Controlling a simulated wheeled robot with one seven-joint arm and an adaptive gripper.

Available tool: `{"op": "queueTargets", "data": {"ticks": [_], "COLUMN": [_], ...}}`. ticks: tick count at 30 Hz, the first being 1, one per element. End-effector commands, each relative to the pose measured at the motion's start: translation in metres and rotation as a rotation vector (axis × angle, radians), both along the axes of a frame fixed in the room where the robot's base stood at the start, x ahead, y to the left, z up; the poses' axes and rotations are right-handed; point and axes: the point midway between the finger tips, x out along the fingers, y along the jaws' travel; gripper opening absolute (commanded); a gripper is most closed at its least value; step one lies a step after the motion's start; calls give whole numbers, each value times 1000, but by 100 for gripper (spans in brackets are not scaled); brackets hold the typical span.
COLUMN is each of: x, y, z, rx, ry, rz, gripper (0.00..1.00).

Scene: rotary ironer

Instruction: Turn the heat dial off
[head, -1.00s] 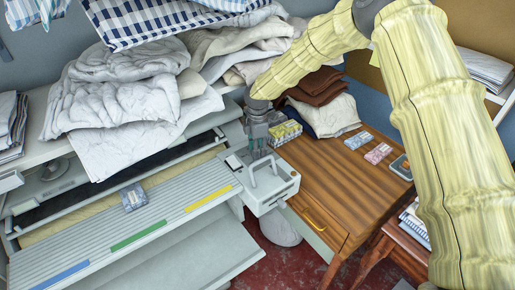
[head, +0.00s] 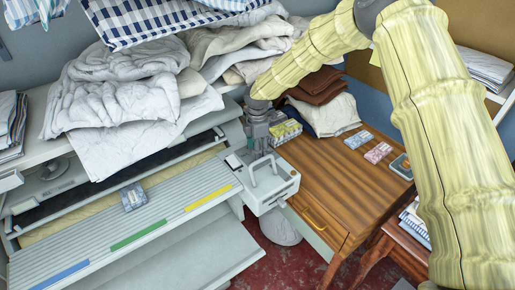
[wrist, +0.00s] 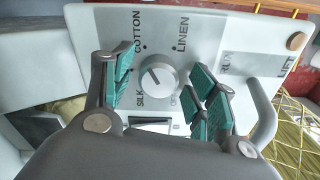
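In the head view my gripper (head: 259,143) is over the control box (head: 284,192) at the ironer's right end; the dial cannot be made out there.
A looped handle (wrist: 264,113) stands up from the panel, close to my right finger, near RUN and LIFT labels. A wooden table (head: 325,185) with small packs stands to the right.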

Motion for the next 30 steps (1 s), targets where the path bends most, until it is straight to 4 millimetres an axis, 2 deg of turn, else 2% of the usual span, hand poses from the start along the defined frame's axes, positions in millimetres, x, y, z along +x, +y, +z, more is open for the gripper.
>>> {"op": "queueTargets", "data": {"ticks": [6,10,24,30], "x": [1,1,1,1], "y": [0,0,0,0], "z": [3,13,93,114], "rx": [1,1,1,1], "ry": [-2,-3,-3,-2], "rz": [0,-1,-1,0], "gripper": [58,58,58,58]}}
